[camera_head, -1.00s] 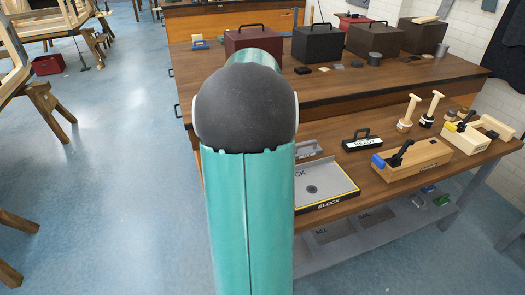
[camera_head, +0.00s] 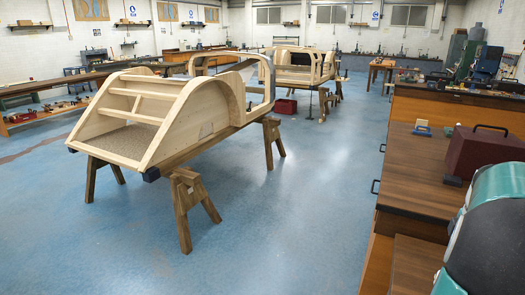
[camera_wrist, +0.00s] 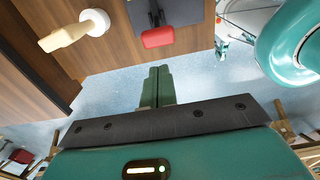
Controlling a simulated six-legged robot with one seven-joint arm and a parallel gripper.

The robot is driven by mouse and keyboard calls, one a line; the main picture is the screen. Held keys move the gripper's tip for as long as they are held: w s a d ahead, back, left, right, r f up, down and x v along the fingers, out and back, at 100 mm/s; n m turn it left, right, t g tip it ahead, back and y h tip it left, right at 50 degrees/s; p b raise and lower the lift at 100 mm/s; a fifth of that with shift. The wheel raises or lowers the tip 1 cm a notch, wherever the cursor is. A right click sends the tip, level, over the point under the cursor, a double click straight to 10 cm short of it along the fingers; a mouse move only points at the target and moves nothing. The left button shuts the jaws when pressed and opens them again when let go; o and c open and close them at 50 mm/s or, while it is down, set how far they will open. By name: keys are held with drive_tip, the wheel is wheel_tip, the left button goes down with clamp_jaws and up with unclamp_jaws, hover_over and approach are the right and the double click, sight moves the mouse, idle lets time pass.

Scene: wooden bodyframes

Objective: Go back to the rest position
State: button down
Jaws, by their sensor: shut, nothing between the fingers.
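My gripper (camera_wrist: 158,86) shows in the wrist view with its two green fingers together and nothing between them. It points over blue floor, just off the edge of a wooden bench top (camera_wrist: 40,75). In the head view my gripper is out of sight; only a teal and black part of my arm shows at the lower right corner, in front of the bench.
A wooden bodyframe (camera_head: 190,105) stands on trestles at left centre, with another bodyframe (camera_head: 300,68) behind. The brown workbench (camera_head: 415,175) at right bears a dark red toolbox (camera_head: 485,152). In the wrist view, a red-handled tool (camera_wrist: 158,37) sits near the bench edge. Blue floor (camera_head: 290,220) between is clear.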

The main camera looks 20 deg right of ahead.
drive_tip(key=w+a+r+m+t+h, duration=0.1)
drive_tip(key=w+a+r+m, duration=0.2)
drive_tip(key=a, duration=0.7)
drive_tip(key=w+a+r+t, duration=0.15)
drive_tip(key=w+a, duration=0.35)
drive_tip(key=a, duration=0.6)
drive_tip(key=s+a+m+t, duration=0.1)
drive_tip(key=s+a+m, duration=0.2)
drive_tip(key=a, duration=0.8)
drive_tip(key=s+a+m+t, duration=0.2)
drive_tip(key=s+a+m, duration=0.1)
drive_tip(key=a, duration=0.9)
drive_tip(key=shift+s+f+y, duration=0.2)
drive_tip(key=shift+f+y, duration=0.15)
drive_tip(key=shift+y, duration=0.05)
drive_tip(key=shift+d, duration=0.2)
